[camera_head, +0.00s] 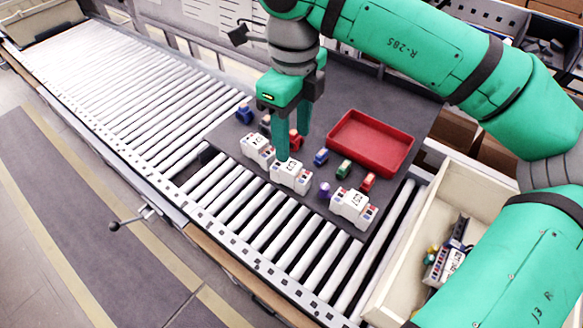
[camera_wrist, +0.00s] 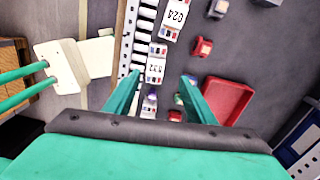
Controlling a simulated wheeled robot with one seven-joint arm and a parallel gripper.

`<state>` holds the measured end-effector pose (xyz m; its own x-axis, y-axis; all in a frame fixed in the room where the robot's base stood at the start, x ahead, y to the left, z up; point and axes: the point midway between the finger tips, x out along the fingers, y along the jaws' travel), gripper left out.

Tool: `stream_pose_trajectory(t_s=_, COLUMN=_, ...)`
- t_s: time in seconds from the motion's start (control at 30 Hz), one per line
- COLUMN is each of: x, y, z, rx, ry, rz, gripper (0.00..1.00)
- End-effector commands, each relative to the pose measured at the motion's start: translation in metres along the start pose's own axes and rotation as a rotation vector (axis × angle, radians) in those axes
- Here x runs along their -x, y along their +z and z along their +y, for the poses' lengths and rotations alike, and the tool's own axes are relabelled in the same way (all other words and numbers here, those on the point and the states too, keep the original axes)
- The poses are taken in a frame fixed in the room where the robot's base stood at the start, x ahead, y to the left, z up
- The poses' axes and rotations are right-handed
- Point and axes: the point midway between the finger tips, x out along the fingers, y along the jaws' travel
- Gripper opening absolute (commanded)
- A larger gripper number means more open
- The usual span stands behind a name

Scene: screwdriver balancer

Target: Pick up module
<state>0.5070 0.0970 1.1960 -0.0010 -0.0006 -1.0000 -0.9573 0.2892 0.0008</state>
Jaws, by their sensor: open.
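Three white modules with printed labels lie in a row along the front of the dark mat: a left module (camera_head: 256,148), a middle module (camera_head: 290,176) and a right module (camera_head: 351,207). My gripper (camera_head: 292,148) points down, open and empty, over the middle module. One finger covers part of that module's far edge. In the wrist view my gripper (camera_wrist: 160,78) has its fingers spread, with a white module (camera_wrist: 155,67) between and just beyond the tips. Another module, marked 024 (camera_wrist: 176,18), lies above it there. I cannot tell whether the fingers touch anything.
A red tray (camera_head: 371,143) sits behind the row. Small coloured parts lie around the modules, including a blue one (camera_head: 321,157), a green one (camera_head: 343,169) and a purple one (camera_head: 325,189). A cream bin (camera_head: 392,285) at right holds another module. The roller conveyor (camera_head: 110,85) at left is clear.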

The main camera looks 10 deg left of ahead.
Motion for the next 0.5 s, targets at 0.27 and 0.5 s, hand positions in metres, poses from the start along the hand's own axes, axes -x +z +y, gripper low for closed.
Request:
stream_pose_trajectory(t_s=0.27, x=-0.035, y=0.001, z=0.001, rx=0.002, ry=0.002, rz=0.0, gripper=0.5)
stream_pose_trajectory(t_s=0.5, x=-0.063, y=0.002, z=0.007, rx=0.004, ry=0.002, rz=-0.001, gripper=0.5)
